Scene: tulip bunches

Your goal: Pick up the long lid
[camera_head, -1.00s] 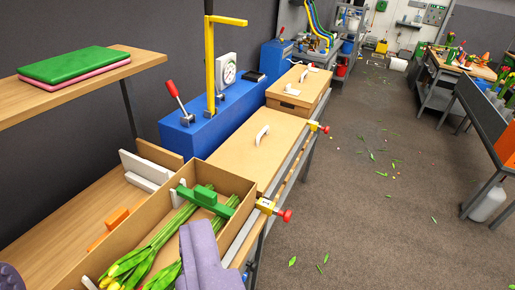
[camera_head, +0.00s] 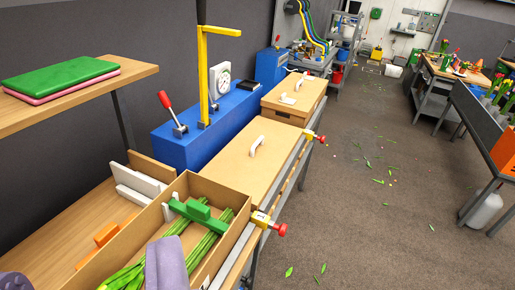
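A long, flat tan lid (camera_head: 236,166) with a white arched handle (camera_head: 256,145) lies closed and level on the bench, in the middle of the view. A second tan box top (camera_head: 291,97) with white pieces on it sits just behind it. The front tray (camera_head: 224,251) is open and holds green-stemmed tulips (camera_head: 203,243). A green bar (camera_head: 203,212) lies across it. No gripper fingers can be made out, and nothing touches the lid. A purple shape (camera_head: 167,265) covers part of the tray at the bottom; I cannot tell what it is.
A blue machine (camera_head: 187,146) with a yellow post (camera_head: 203,80) and red lever stands left of the lid. A shelf (camera_head: 90,84) overhangs the left. Red-knobbed clamps (camera_head: 268,223) stick out along the bench's right edge. The floor at right is open, with scattered leaves.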

